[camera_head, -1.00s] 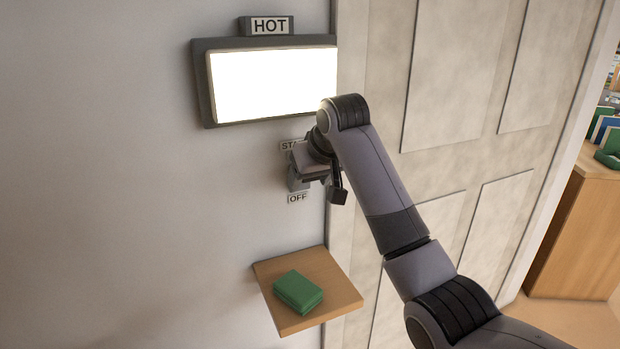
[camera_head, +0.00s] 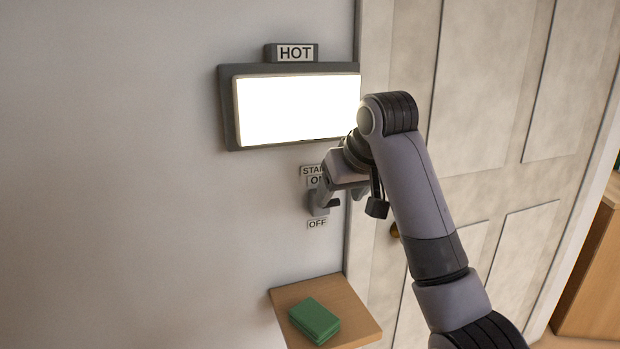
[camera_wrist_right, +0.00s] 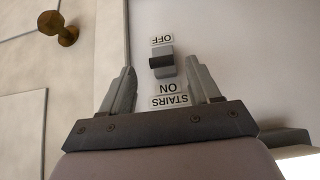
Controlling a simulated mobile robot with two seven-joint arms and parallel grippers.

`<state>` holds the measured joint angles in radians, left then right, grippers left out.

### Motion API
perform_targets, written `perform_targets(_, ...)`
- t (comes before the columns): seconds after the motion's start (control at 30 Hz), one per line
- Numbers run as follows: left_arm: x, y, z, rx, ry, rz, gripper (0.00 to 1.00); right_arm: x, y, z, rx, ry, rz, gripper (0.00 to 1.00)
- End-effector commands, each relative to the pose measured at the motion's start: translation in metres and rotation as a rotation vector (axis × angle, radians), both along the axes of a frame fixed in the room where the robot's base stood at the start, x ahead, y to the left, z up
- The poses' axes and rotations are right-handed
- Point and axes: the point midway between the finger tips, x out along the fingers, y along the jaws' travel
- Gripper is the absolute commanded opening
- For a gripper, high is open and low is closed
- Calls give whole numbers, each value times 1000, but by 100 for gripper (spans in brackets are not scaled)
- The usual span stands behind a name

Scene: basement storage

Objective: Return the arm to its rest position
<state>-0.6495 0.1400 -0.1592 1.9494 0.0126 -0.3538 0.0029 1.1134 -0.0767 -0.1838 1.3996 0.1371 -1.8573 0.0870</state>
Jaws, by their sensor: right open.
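My right arm comes in from the lower right in the head view. My right gripper (camera_head: 346,194) is open and empty, in front of the wall and just right of a grey wall switch (camera_head: 317,204). In the right wrist view the switch (camera_wrist_right: 162,66) shows upside down between the open fingers (camera_wrist_right: 162,80), with nothing held and a gap around it. STAIRS and ON labels (camera_head: 314,175) are above the switch and an OFF label (camera_head: 317,224) below; the gripper partly covers the upper ones. I cannot tell the lever's setting. My left gripper is out of view.
A bright lit panel (camera_head: 298,108) under a HOT sign (camera_head: 294,53) is above the switch. A panelled door (camera_head: 490,165) with a brass knob (camera_wrist_right: 68,36) is at right.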

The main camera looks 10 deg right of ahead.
Motion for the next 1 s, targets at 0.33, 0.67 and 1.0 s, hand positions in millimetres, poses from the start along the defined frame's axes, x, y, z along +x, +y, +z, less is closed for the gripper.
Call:
perform_targets(0.33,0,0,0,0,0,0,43,-39,-22,-125,7,77,-23,62)
perform_targets(0.67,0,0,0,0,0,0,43,-114,-44,-227,-8,145,-42,62)
perform_targets(1.0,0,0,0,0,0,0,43,-215,-64,-297,-37,218,-52,62)
